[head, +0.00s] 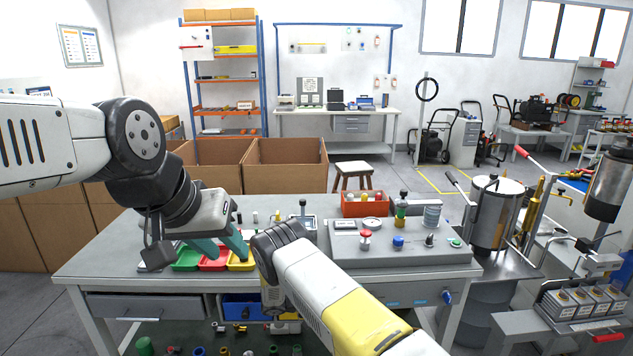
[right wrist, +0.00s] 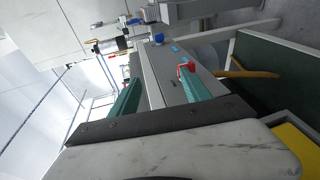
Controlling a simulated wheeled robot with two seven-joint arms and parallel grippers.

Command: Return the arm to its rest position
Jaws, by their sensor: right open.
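My left arm comes in from the left in the head view. Its gripper (head: 233,256) has two teal fingers apart, pointing down over the small coloured trays on the workbench (head: 110,262). I see nothing held between them. My right arm (head: 335,300) reaches in from the bottom right, with its wrist in front of the bench's front edge. Its fingers are hidden in the head view. In the right wrist view my right gripper (right wrist: 160,76) shows two teal fingers wide apart with nothing between them. A red-topped part (right wrist: 187,68) shows by one fingertip.
Green (head: 186,261), red (head: 212,264) and yellow (head: 241,262) trays sit at the bench's left. A grey test fixture (head: 400,252) with knobs, a red bin (head: 365,208) and a metal cylinder (head: 495,215) stand to the right. Cardboard boxes (head: 285,165) stand behind.

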